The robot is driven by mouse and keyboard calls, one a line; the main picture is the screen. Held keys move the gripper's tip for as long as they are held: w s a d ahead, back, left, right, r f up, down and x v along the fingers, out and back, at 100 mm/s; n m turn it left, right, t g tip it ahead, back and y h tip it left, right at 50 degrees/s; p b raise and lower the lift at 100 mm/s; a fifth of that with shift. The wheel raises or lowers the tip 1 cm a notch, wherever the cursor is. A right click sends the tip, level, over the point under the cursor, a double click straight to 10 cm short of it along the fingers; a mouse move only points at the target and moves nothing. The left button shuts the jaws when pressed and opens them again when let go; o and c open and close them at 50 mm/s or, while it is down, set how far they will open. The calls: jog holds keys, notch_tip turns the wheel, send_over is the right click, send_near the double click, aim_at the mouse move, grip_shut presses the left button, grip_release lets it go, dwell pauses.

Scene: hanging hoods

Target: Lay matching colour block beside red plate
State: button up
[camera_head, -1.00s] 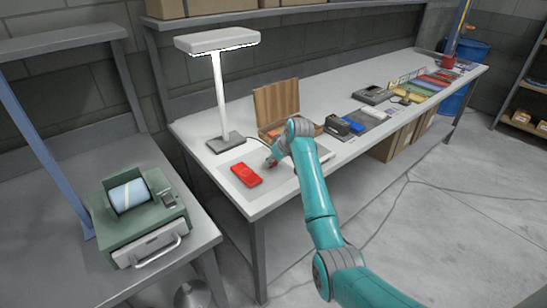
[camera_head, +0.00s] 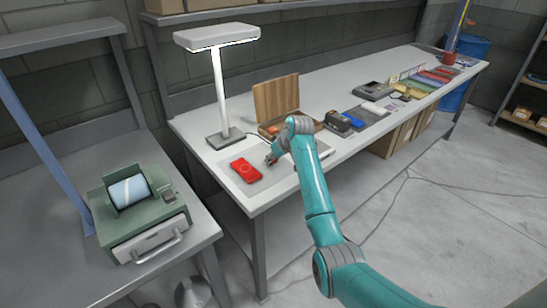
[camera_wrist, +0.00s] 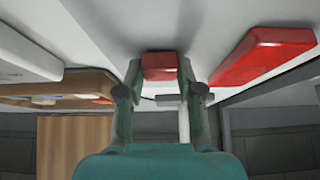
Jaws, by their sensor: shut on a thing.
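The red plate (camera_head: 245,170) lies flat on a grey mat (camera_head: 231,175) near the left end of the bench. It also shows in the wrist view (camera_wrist: 264,52), to the right of my gripper. My gripper (camera_wrist: 160,68) is shut on a small red block (camera_wrist: 158,66), held between its two fingertips. In the head view my gripper (camera_head: 271,160) is low over the bench, just right of the red plate and apart from it. Whether the block touches the surface, I cannot tell.
A white lamp (camera_head: 218,90) stands behind the plate. An open wooden box (camera_head: 278,100) is behind my gripper. Several coloured items (camera_head: 435,78) line the bench to the right. A green machine (camera_head: 140,213) sits on the left table.

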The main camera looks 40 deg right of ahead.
jog(key=shift+f, duration=0.3)
jog(key=o, duration=1.2)
jog(key=shift+r, duration=0.1)
jog(key=v, duration=1.2)
